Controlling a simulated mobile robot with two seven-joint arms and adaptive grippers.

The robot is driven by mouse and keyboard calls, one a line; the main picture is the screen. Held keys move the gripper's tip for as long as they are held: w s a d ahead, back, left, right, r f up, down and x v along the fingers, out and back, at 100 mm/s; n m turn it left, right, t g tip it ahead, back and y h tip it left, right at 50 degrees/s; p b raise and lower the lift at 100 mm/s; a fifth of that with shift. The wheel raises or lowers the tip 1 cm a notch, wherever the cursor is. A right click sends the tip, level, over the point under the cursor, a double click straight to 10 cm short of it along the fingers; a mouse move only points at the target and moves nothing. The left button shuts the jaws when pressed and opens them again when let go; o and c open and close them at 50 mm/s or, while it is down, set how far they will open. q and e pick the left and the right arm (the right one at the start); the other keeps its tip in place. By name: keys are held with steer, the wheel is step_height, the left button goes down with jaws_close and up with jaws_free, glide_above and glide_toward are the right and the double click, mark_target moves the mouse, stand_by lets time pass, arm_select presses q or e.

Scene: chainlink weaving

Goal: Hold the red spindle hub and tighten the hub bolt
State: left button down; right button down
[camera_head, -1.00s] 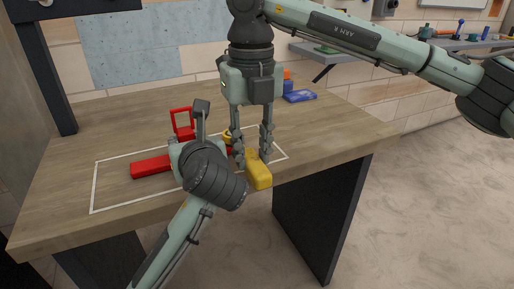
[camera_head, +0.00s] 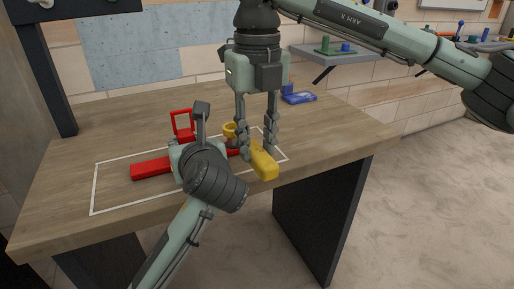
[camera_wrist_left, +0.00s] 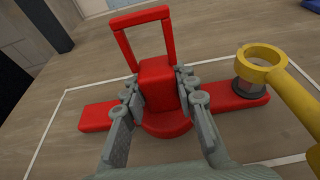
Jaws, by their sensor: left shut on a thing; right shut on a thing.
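The red spindle hub (camera_head: 150,167) lies on the table inside a white outline, with a red upright frame and side arms. My left gripper (camera_wrist_left: 158,88) is shut on its red middle block (camera_wrist_left: 156,72), with fingers on both sides. In the head view my left wrist hides part of the hub. My right gripper (camera_head: 257,150) is shut on a yellow ring-ended tool (camera_head: 264,166), held above the table. In the left wrist view the tool's ring (camera_wrist_left: 262,57) appears over the dark hub bolt (camera_wrist_left: 249,87) on the right arm; whether they touch, I cannot tell.
The wooden table (camera_head: 80,220) is clear to the left and front. A blue item (camera_head: 299,97) lies near its back right edge. A wall shelf (camera_head: 345,57) with small coloured parts stands behind on the right.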

steer(key=shift+r, duration=2.45)
steer(key=w+d+n, duration=0.7)
steer(key=w+n, duration=0.2)
steer(key=n, duration=0.3)
steer(key=shift+w, duration=0.2)
arm_select(q)
steer(key=c, duration=1.1)
jaws_free()
